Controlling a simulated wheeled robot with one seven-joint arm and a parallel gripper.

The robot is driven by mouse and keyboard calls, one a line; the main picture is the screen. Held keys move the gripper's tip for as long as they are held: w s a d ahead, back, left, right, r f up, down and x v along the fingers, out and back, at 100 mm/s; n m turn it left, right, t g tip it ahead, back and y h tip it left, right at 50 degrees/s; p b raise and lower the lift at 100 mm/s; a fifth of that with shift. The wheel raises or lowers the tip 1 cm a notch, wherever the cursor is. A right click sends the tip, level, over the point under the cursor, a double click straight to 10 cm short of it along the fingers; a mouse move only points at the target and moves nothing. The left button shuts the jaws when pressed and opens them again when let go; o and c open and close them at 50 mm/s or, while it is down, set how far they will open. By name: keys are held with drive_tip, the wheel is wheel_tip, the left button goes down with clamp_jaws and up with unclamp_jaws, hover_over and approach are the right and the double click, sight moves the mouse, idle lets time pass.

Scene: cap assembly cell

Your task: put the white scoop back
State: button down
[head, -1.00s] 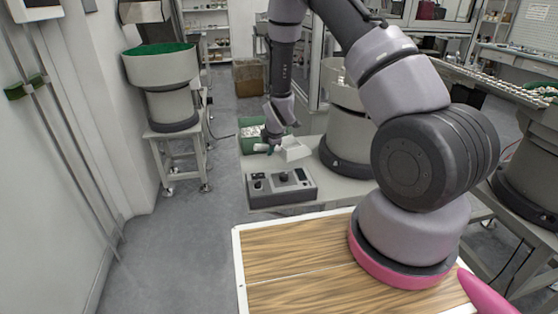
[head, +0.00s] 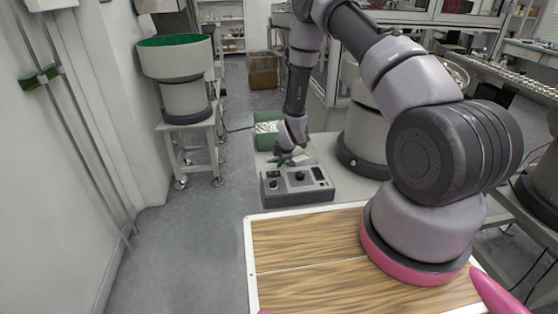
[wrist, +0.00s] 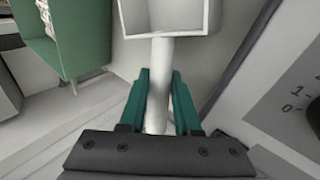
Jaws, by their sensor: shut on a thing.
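The white scoop (wrist: 157,75) is held by its handle between the teal fingers of my gripper (wrist: 160,98). In the wrist view its open, box-shaped pan lies beyond the fingertips. In the head view the scoop (head: 302,158) is small and partly hidden at my gripper (head: 284,158), just above or behind the control box; I cannot tell whether it touches the table. A green bin (head: 258,145) with white pieces in it stands behind my gripper. The bin (wrist: 72,42) is at upper left in the wrist view, apart from the scoop.
A grey control box (head: 268,192) with knobs sits at the table's front and shows at right in the wrist view (wrist: 285,125). A large bowl feeder (head: 368,140) stands right of it. Another feeder with a green-lined bowl (head: 178,62) stands at left. Bare table lies right of the scoop.

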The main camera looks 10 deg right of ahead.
drive_tip(key=c, duration=0.6)
unclamp_jaws()
drive_tip(key=shift+f, duration=0.1)
